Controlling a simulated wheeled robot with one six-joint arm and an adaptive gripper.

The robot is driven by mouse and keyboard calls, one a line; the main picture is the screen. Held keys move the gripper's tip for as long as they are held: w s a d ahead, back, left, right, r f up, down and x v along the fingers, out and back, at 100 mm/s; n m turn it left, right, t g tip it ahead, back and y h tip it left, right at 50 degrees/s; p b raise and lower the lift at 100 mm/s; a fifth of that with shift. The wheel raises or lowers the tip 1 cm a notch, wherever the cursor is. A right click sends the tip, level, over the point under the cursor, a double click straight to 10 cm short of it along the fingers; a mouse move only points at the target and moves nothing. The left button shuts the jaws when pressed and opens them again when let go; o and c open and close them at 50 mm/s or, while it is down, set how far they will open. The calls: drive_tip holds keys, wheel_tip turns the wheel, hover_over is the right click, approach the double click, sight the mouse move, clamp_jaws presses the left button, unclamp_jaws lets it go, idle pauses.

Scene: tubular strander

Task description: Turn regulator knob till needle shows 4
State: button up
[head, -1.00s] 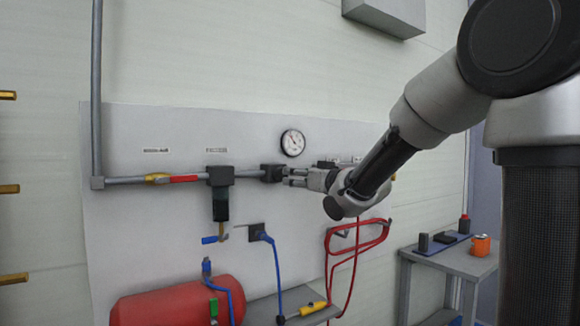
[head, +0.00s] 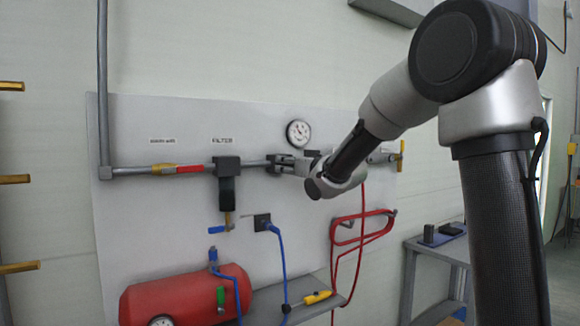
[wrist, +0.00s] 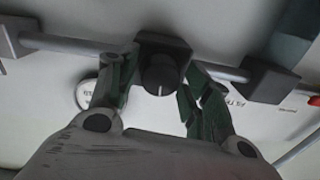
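The regulator (head: 275,163) is a dark block on the grey pipe, below the gauge. Its round black knob (wrist: 161,76) faces the wrist camera and has a white mark that stands about upright in that view. My gripper (wrist: 160,82) is at the regulator, its fingers apart on either side of the knob; I cannot tell whether they touch it. In the head view my gripper (head: 285,165) partly covers the regulator. The round white gauge (head: 298,133) is on the panel above; its needle reading is too small to tell. The gauge (wrist: 88,93) is partly hidden by a finger in the wrist view.
The pipe carries a filter (head: 228,183) and a red-and-yellow valve handle (head: 178,169) to the left. A red hose (head: 360,232) hangs at right, a red tank (head: 185,298) stands below, and a grey side table (head: 440,250) is at lower right.

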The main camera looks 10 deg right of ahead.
drive_tip(key=c, duration=0.6)
drive_tip(key=shift+m, duration=0.5)
drive_tip(key=o, duration=1)
drive_tip(key=v, duration=1.2)
idle(1.4)
